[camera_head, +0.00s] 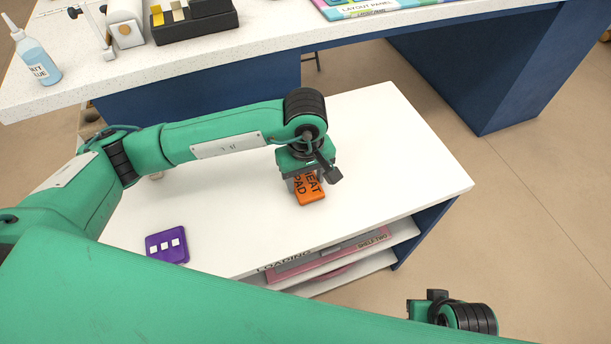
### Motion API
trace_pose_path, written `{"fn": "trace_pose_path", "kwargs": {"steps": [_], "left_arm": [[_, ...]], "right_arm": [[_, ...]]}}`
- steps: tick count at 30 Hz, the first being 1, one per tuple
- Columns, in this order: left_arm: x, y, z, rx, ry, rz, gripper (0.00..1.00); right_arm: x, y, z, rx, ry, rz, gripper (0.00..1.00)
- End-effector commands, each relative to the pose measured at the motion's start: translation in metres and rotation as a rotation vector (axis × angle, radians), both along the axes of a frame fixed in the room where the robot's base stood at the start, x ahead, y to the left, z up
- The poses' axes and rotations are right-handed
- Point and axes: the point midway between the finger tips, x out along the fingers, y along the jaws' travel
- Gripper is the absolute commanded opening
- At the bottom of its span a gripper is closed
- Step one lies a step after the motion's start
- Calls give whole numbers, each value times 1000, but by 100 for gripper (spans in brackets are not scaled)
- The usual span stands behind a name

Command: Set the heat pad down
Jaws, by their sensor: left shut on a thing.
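The heat pad (310,193) is a small orange block with black lettering. I cannot tell whether the pad's underside touches the white top. Part of my right arm's end shows at the bottom right, off the shelf unit; its fingertips are hidden.
A purple block (167,245) with white squares lies at the front left of the white top. Shelves labelled LOADING are below its front edge. Behind is a speckled counter (270,50) with a blue glue bottle (37,58) and a black tray (195,24). The white top's right part is clear.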

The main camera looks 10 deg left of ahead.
Motion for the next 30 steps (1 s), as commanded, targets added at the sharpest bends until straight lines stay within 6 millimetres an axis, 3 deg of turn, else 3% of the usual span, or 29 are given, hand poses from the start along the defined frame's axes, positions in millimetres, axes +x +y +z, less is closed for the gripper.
{"fn": "trace_pose_path", "kwargs": {"steps": [7,8,10,11,23,30], "left_arm": [[0,0,-4,0,-1,0,32],[0,0,-2,1,-1,0,59],[0,0,-2,0,0,0,73],[0,0,-2,0,0,0,75],[0,0,3,0,0,0,75],[1,0,51,-1,-6,-1,75]], "right_arm": [[0,0,-1,2,-7,0,33],[0,0,2,3,-10,0,33],[0,1,4,4,-13,0,33],[0,1,4,4,-14,0,33],[-1,1,6,3,-6,1,33],[-3,0,-10,-4,23,0,33]]}}
